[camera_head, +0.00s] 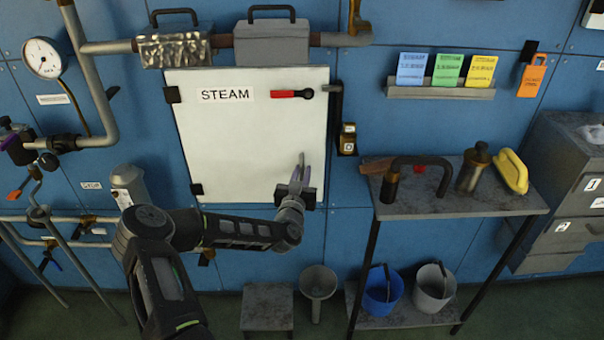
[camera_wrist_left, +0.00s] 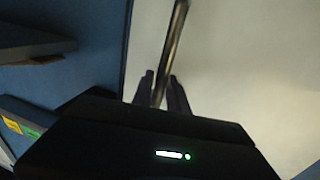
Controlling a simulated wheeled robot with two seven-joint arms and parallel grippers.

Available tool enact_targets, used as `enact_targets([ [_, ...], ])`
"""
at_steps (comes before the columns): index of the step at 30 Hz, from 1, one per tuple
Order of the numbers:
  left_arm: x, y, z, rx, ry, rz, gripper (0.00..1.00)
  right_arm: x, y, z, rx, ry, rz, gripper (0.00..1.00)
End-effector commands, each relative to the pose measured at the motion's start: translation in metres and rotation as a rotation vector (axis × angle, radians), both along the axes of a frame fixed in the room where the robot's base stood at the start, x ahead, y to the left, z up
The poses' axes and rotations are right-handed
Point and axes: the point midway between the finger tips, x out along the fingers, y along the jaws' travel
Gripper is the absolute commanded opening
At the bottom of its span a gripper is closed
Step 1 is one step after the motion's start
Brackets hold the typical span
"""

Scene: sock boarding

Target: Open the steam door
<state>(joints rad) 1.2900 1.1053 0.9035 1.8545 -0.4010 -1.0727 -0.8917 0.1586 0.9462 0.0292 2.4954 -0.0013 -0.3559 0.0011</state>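The white steam door (camera_head: 250,140) stands on the blue wall with a "STEAM" label and looks closed. A red-and-black lever (camera_head: 292,94) lies level at its upper right. My left gripper (camera_head: 300,172) is at the door's lower right, its fingers pointing up. A thin metal bar (camera_head: 302,158) rises from between the fingertips. In the left wrist view this bar (camera_wrist_left: 174,45) runs up in front of the white door (camera_wrist_left: 240,60), with a finger close on each side. I cannot tell whether the fingers press on it. My right gripper is out of view.
A grey pipe (camera_head: 94,80) and valves stand left of the door. A table (camera_head: 450,206) with tools stands at the right, a blue bucket (camera_head: 382,295) on its lower shelf. A grey stool (camera_head: 268,305) is below the door.

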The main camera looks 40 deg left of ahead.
Motion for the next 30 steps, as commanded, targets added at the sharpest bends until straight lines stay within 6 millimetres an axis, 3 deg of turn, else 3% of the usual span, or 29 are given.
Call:
enact_targets([
  [6, -0.0001, 0.0, 0.0, 0.0, 0.0, 0.0, 0.0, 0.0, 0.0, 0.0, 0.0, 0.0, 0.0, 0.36],
  [30, -0.0001, -0.0005, -0.0001, 0.0, 0.0, -0.001, 0.0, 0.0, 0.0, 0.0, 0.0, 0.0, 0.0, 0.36],
])
